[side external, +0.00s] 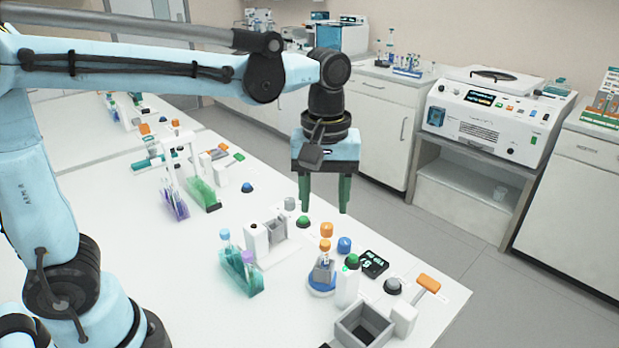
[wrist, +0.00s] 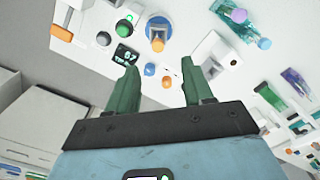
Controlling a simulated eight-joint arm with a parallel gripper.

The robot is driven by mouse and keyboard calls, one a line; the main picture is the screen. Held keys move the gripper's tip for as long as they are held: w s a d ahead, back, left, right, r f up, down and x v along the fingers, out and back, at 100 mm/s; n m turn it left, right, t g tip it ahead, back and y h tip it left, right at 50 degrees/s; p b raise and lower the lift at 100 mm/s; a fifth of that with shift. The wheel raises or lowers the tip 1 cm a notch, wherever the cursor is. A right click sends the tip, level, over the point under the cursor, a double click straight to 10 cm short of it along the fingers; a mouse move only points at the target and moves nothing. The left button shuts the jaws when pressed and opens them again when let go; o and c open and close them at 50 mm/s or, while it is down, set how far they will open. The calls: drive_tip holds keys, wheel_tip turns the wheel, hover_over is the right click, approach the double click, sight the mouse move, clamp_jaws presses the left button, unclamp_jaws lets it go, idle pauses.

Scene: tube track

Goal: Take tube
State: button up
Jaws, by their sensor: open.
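My gripper (side external: 325,206) is open and empty, pointing down above the bench near its far edge. Its green fingers also show in the wrist view (wrist: 160,80), apart with nothing between them. A tube with an orange cap (side external: 324,246) stands in a round blue and white base (side external: 321,291), below the gripper and nearer the camera; it also shows in the wrist view (wrist: 157,44). A teal rack (side external: 240,271) to the left holds a blue-capped tube (side external: 225,236) and a purple-capped tube (side external: 248,258). Which tube is meant cannot be told.
Loose orange and blue caps or knobs (side external: 344,245), a dark display (side external: 374,263) and a grey open box (side external: 364,326) crowd around the orange-capped tube. A white block with a square well (side external: 275,230) stands near the teal rack. Green and purple racks (side external: 203,192) stand farther back.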

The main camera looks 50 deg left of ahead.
sight(325, 242)
drive_tip(key=shift+w+d+f, duration=0.1)
drive_tip(key=shift+f, duration=2.9)
drive_tip(key=shift+w+f, duration=0.1)
drive_tip(key=shift+f, duration=2.9)
drive_tip(key=c, duration=0.9)
drive_tip(key=shift+r, duration=0.15)
drive_tip(key=shift+r, duration=0.55)
drive_tip(key=r, duration=0.3)
drive_tip(key=shift+s+d, duration=0.2)
drive_tip(key=s+d+r, duration=0.4)
drive_tip(key=s+d, duration=0.1)
drive_tip(key=s+d+r, duration=0.2)
drive_tip(key=d, duration=0.1)
drive_tip(key=shift+s+r, duration=0.35)
drive_tip(key=shift+s, duration=0.05)
drive_tip(key=shift+a, duration=0.1)
